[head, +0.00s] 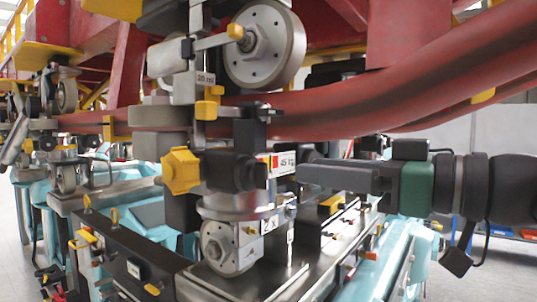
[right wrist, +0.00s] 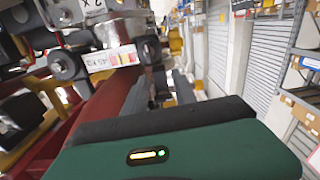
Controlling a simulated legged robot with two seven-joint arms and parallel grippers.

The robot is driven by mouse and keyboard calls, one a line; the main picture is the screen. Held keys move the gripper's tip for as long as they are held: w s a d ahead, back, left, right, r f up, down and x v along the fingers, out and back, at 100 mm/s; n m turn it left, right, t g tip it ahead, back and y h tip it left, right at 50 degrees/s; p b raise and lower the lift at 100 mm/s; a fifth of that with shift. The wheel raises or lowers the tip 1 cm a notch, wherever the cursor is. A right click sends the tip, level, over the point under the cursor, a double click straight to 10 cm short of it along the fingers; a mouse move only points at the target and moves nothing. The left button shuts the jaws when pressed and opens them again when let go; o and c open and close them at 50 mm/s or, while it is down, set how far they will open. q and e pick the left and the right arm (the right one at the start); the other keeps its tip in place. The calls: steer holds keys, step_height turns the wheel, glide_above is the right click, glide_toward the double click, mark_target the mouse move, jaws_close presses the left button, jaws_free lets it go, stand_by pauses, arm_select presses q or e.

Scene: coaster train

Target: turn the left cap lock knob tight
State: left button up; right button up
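A yellow lobed knob (head: 181,170) sits at the left of the dark clamp block in the middle of the head view. It looks like the left cap lock knob; how tight it is cannot be seen. My right gripper (head: 302,174) comes in from the right with its grey fingers pointing left. Its tips are close to the right side of the block, near the white "45" label (head: 283,163), with the block between them and the knob. The fingers overlap in the head view, so their gap is unclear. The right wrist view shows the green gripper body (right wrist: 180,150). My left gripper is not in view.
A thick red rail (head: 400,100) runs above my right gripper. A grey wheel (head: 264,45) hangs above the block, and another wheel (head: 228,247) is below it. Dark machine beds with small yellow fittings fill the lower middle. Shelves (right wrist: 300,80) stand at the right.

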mark_target(267, 168)
steer(key=p+x, duration=0.1)
steer(key=x, duration=0.2)
steer(key=w+p+x, duration=0.1)
steer(key=x, duration=0.2)
steer(key=d+p+x, duration=0.1)
steer(key=p+x, duration=0.1)
steer(key=x, duration=0.1)
steer(key=shift+w+a+f, duration=0.2)
steer(key=shift+w+f, duration=0.05)
steer(key=shift+w, duration=0.3)
steer(key=shift+a, duration=0.3)
steer(key=shift+c, duration=0.8)
steer(key=shift+w+a, duration=0.15)
steer(key=shift+w, duration=0.05)
steer(key=shift+c, duration=1.3)
steer(key=shift+w+f, duration=0.1)
steer(key=shift+c, duration=1.2)
jaws_close()
